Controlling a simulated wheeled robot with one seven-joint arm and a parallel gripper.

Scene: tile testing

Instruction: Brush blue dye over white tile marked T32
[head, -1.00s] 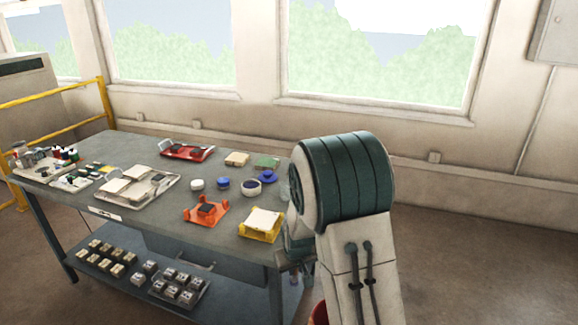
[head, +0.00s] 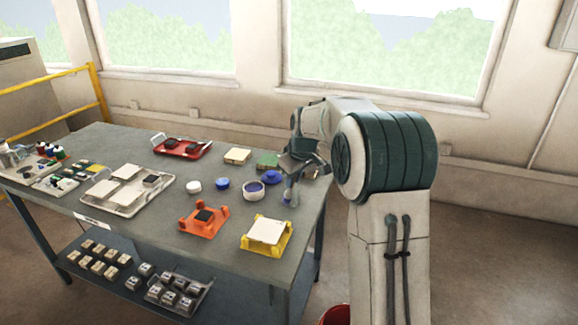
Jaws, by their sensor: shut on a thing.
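A white tile (head: 267,229) lies on a yellow stand (head: 285,243) at the table's front right; no marking on it is legible. A white-rimmed bowl with blue dye (head: 254,190) stands behind it, beside a blue lid or dish (head: 273,177). My gripper (head: 292,178) is above the table's right side, just right of the bowl. It is shut on a small upright tool, seemingly the brush (head: 288,198), with a bluish lower end. The gripper's fingers are small and partly hidden; I cannot tell whether the tool's tip touches the table.
An orange stand (head: 203,221) with a dark block is left of the yellow one. A white jar (head: 194,186) and a blue jar (head: 222,184) stand near the bowl. A red tray (head: 183,150) and a pale tray of tiles (head: 100,204) lie farther left. The front middle of the table (head: 150,240) is clear.

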